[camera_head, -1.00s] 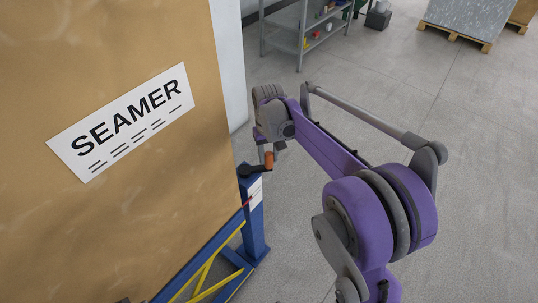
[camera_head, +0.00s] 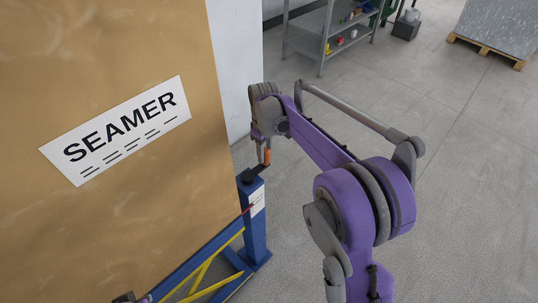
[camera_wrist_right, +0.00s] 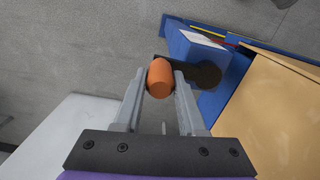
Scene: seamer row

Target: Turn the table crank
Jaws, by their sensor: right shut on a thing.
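The table crank has an orange handle (camera_head: 267,156) on a short dark crank arm (camera_head: 257,170). It sits on top of a blue post (camera_head: 253,220) at the corner of the table frame. My right gripper (camera_head: 262,148) comes down onto the handle from above. In the right wrist view, the two grey fingers (camera_wrist_right: 161,90) are shut on the orange handle (camera_wrist_right: 160,76), one on each side. The crank arm (camera_wrist_right: 200,73) runs right from there to its pivot over the post.
A tall brown load with a SEAMER label (camera_head: 115,130) stands beside the crank on the left. Yellow braces (camera_head: 205,275) run along the blue frame below it. A grey shelf (camera_head: 325,30) and a pallet (camera_head: 487,52) are farther back. The floor at right is open.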

